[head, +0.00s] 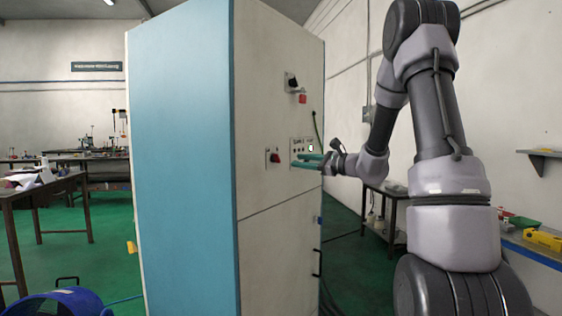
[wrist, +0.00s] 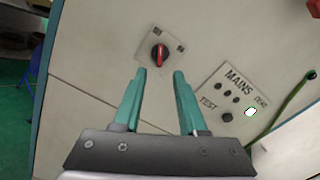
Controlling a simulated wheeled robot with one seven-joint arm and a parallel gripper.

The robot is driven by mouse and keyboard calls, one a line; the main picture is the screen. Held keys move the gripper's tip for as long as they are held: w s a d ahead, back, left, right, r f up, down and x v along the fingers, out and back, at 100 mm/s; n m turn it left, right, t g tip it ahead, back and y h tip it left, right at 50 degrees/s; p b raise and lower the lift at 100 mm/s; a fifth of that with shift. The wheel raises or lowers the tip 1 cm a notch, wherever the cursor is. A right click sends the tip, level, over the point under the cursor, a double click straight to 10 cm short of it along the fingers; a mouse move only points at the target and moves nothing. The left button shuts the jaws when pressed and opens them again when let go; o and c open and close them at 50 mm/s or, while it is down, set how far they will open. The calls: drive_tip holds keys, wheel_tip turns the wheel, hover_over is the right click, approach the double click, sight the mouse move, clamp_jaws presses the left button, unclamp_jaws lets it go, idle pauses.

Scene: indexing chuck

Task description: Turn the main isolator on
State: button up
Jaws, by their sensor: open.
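A red rotary switch handle (wrist: 159,54) sits on a square plate on the cabinet face; it also shows in the head view (head: 275,158). In the wrist view the handle stands nearly upright. My gripper (wrist: 160,72) is open and empty, its two teal fingers pointing at this switch, their tips just short of it in the picture. In the head view my gripper (head: 298,160) is to the right of the switch. A second, black rotary knob (head: 291,82) with a red piece (head: 302,98) below it is higher up. Which one is the main isolator is not readable.
A panel marked MAINS and TEST (wrist: 230,95), with several dark round parts and one white lit one, is right of the switch. A green cable (wrist: 285,105) runs beside it. The tall cabinet (head: 182,160) has a blue side. Benches stand left and right.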

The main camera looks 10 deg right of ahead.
sight(279, 159)
drive_tip(key=x, duration=0.7)
drive_tip(key=shift+w+a, duration=0.2)
drive_tip(key=shift+w, duration=0.05)
clamp_jaws()
